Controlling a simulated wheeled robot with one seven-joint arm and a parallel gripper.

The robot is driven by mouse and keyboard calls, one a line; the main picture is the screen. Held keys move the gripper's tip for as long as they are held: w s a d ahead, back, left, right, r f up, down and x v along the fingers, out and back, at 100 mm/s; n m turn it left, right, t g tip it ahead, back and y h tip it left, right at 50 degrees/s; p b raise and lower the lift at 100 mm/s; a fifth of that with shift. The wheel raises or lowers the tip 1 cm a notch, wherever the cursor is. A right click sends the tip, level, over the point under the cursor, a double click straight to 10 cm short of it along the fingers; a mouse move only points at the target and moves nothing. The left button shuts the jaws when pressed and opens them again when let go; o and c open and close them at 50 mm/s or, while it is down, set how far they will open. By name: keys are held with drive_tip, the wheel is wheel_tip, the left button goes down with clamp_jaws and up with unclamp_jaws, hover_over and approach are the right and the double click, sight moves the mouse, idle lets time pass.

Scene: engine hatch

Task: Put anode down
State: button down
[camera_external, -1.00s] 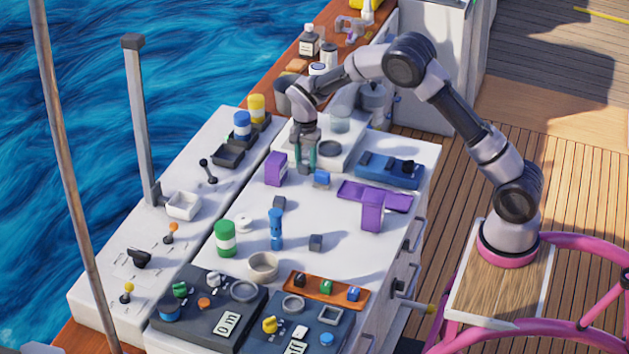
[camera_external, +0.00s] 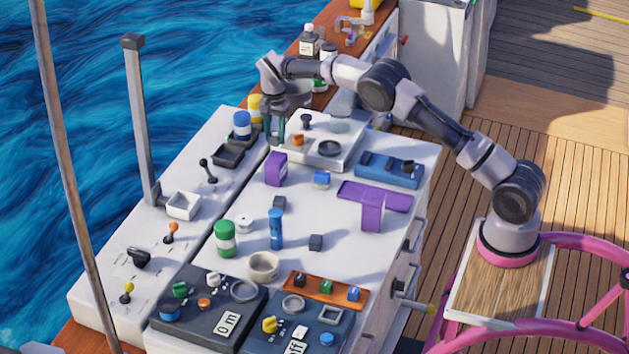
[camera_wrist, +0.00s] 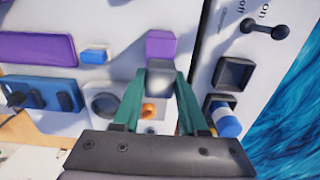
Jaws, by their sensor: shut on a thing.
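My gripper (camera_external: 275,136) hangs above the back of the white worktop, just left of the white stove-like box. In the wrist view my gripper (camera_wrist: 160,92) has its two teal fingers shut on a grey metal block (camera_wrist: 160,76), which I take to be the anode. The block is held in the air, in front of a purple box (camera_wrist: 160,45). In the external view I cannot make the held block out clearly between the fingers.
The white box (camera_external: 345,155) with orange and black knobs is beside my gripper. Dark square trays (camera_external: 229,154), a blue-white canister (camera_external: 242,125) and a yellow canister (camera_external: 255,107) stand to the left. A purple box (camera_external: 276,168) and a blue block (camera_external: 322,178) stand in front.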

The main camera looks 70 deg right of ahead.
sight(276, 158)
drive_tip(key=shift+f, duration=2.55)
drive_tip(key=shift+f, duration=0.15)
drive_tip(key=shift+c, duration=2.2)
unclamp_jaws()
